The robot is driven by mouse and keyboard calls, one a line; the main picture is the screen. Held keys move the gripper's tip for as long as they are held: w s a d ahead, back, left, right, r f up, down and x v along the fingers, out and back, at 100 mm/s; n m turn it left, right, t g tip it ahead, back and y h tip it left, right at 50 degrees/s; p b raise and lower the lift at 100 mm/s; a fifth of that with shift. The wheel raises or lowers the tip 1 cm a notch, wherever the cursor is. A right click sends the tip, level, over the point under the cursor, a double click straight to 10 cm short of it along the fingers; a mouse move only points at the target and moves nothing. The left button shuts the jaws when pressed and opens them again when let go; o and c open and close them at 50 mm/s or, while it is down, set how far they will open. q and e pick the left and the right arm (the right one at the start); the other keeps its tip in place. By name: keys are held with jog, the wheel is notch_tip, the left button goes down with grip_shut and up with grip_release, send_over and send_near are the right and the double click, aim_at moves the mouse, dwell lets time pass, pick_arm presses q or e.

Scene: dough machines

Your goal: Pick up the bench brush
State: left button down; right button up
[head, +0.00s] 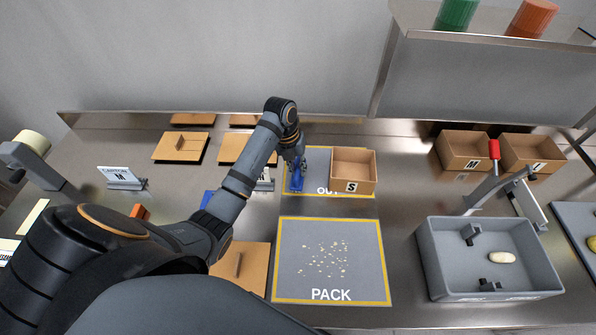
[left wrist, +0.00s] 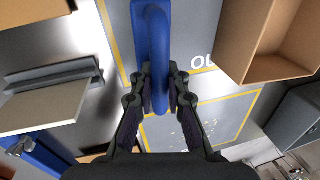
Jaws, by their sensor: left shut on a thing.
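The blue bench brush (head: 296,182) is at the left side of the OUT mat (head: 325,155), left of the cardboard box marked S. My left gripper (head: 297,164) comes down on it from above. In the left wrist view the blue loop handle of the brush (left wrist: 152,30) runs between the fingers of the left gripper (left wrist: 160,90), which are shut on it. The bristles are hidden, and I cannot tell if the brush touches the mat. My right gripper is not in view.
The box marked S (head: 353,172) stands close right of the gripper. Pale crumbs (head: 325,260) lie on the PACK mat (head: 283,290). A grey bin (head: 430,265) with a pale dough piece is at right. Flat cardboard pieces (head: 180,147) and a sign (head: 122,177) are at left.

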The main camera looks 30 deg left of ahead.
pick_arm(q)
notch_tip(320, 180, up, 2)
jog(key=shift+r+b, duration=0.15)
jog(key=shift+b, duration=0.4)
jog(key=shift+s+d+r, duration=0.25)
jog(key=shift+d+r, duration=0.05)
jog(key=shift+r, duration=0.2)
jog(key=shift+s+d+r, duration=0.25)
jog(key=shift+d+r, duration=0.05)
jog(key=shift+r, duration=0.15)
jog(key=s+d+r+p, duration=0.8)
jog(key=s+p, duration=0.1)
jog(key=p, duration=0.3)
jog(key=shift+d, duration=0.3)
